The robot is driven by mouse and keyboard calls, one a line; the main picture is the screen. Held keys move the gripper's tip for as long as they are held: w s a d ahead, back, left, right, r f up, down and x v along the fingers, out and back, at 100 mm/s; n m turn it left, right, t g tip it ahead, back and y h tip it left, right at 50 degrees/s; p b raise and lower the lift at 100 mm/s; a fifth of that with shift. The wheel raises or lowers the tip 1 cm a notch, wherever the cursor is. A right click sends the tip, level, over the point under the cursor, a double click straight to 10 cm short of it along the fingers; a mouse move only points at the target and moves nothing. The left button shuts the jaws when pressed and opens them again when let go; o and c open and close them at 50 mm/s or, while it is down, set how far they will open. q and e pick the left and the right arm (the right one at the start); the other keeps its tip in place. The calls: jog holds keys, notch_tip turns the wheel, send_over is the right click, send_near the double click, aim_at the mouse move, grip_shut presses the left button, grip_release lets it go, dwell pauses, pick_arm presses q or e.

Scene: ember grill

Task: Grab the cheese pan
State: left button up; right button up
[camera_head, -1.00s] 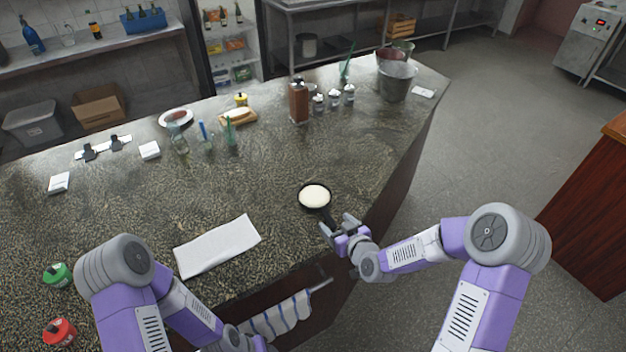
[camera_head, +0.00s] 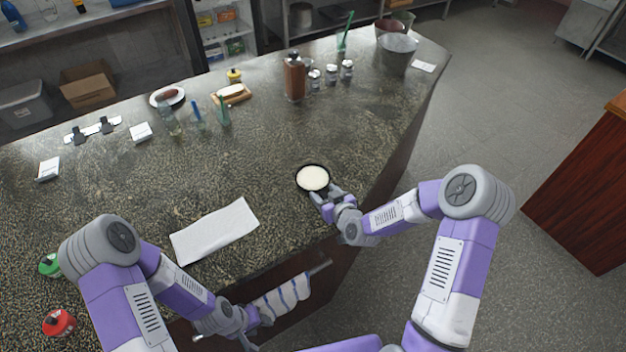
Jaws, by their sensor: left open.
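The cheese pan is a small round black pan (camera_head: 312,190) with a pale, creamy disc of cheese (camera_head: 312,177) in it. It sits on the dark speckled counter near its front right edge. My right gripper (camera_head: 326,194) is at the pan's near side, over where the handle was visible before. The handle is now hidden by the gripper, and whether the fingers are closed on it is unclear. My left gripper (camera_head: 248,335) is low, in front of the counter by the striped towel, open and far from the pan.
A white cloth (camera_head: 214,231) lies left of the pan. A striped towel (camera_head: 282,297) hangs on a rail at the counter front. A brown bottle (camera_head: 294,78), small jars and a metal bucket (camera_head: 397,55) stand farther back. Counter around the pan is clear.

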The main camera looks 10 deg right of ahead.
grip_shut()
jog(key=shift+w, duration=0.1)
